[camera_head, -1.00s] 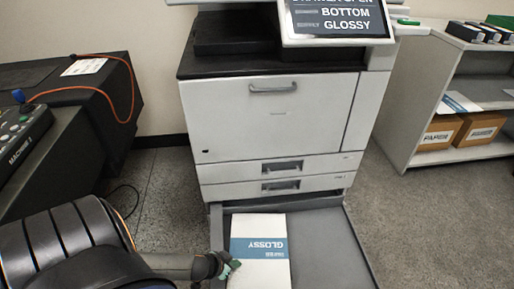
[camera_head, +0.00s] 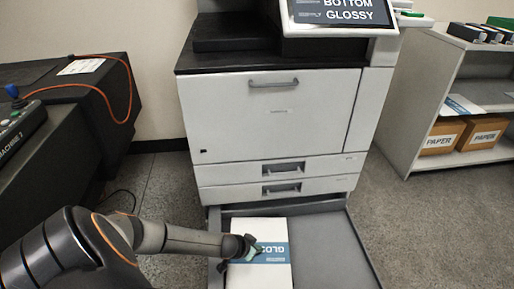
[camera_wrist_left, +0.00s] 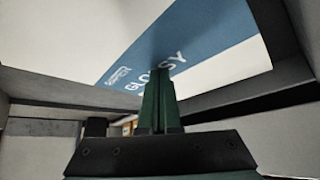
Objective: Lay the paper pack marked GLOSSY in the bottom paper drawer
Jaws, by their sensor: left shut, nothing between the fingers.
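The white paper pack with a blue band marked GLOSSY (camera_head: 257,275) lies flat in the open bottom paper drawer (camera_head: 325,250), toward the drawer's left side. My left gripper (camera_head: 252,252) is over the pack's blue band and hides part of the lettering. In the left wrist view, its green fingers (camera_wrist_left: 160,100) are closed together with nothing between them, in front of the pack's blue band (camera_wrist_left: 190,55). I cannot tell whether the fingertips touch the pack. My right gripper is not in view.
The printer (camera_head: 275,115) stands behind the drawer, its upper drawers shut. Its screen (camera_head: 338,12) reads BOTTOM GLOSSY. A black machine (camera_head: 90,110) with an orange cable is at left. A shelf (camera_head: 415,120) with PAPER boxes (camera_head: 442,137) is at right. Floor right of the drawer is clear.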

